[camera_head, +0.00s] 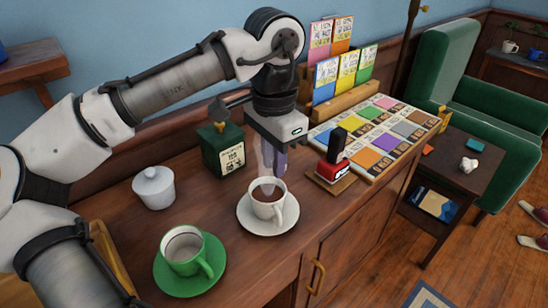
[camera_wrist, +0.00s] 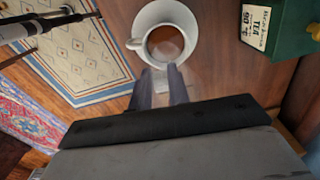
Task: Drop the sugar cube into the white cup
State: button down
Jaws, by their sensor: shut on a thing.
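The white cup (camera_head: 268,203) stands upright on a white saucer (camera_head: 249,220) and holds brown liquid, with faint steam above it. It also shows in the wrist view (camera_wrist: 148,47), with the liquid in plain sight. My gripper (camera_head: 274,168) points down just above the cup. In the wrist view its fingertips (camera_wrist: 158,78) lie near the saucer's lower edge in the picture. A small pale thing, which looks like the sugar cube (camera_wrist: 159,84), is between the fingers. The cube cannot be made out in the head view.
A green cup (camera_head: 185,252) on a green saucer and a lidded white pot (camera_head: 153,188) stand left of the white cup. A green tea tin (camera_head: 223,150) is behind. A red stamp (camera_head: 333,168) and a colour-card board (camera_head: 385,128) are at right.

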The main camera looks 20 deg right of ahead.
jog(key=c, duration=1.3)
grip_release()
jog(key=shift+o, duration=0.2)
notch_tip(320, 180, up, 14)
jog(key=p, duration=0.1)
jog(key=shift+p, duration=0.35)
jog(key=shift+f, duration=0.15)
